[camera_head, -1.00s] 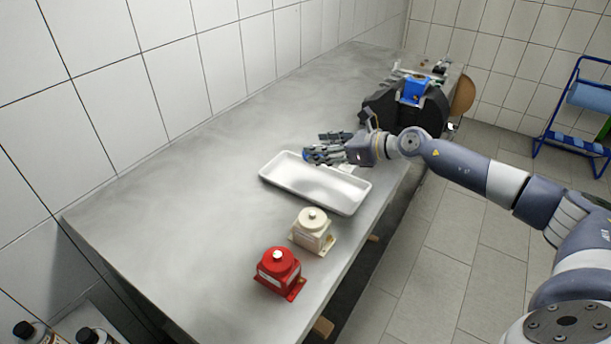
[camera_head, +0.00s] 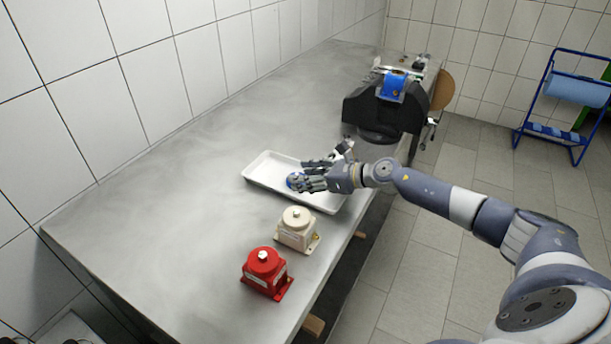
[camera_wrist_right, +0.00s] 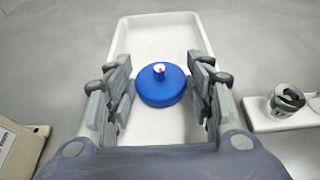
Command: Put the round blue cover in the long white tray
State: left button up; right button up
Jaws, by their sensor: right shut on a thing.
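The round blue cover (camera_wrist_right: 162,87), with a small white-and-red knob on top, sits between the fingers of my right gripper (camera_wrist_right: 161,92) in the wrist view. In the head view the gripper (camera_head: 302,180) is over the long white tray (camera_head: 258,168), and a bit of the blue cover (camera_head: 293,181) shows by its fingers. My right gripper is shut on the cover. In the wrist view the tray (camera_wrist_right: 158,38) lies behind and under the cover. Whether the cover touches the tray floor cannot be told. My left gripper is not in view.
A cream device (camera_head: 297,230) and a red device (camera_head: 266,270) stand in front of the tray. A black machine with a blue block (camera_head: 393,88) stands behind it. The left part of the grey bench (camera_head: 150,220) is clear.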

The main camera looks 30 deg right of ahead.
jog(key=o, duration=1.1)
jog(key=shift+f, duration=0.1)
jog(key=o, duration=0.4)
jog(key=shift+c, duration=0.2)
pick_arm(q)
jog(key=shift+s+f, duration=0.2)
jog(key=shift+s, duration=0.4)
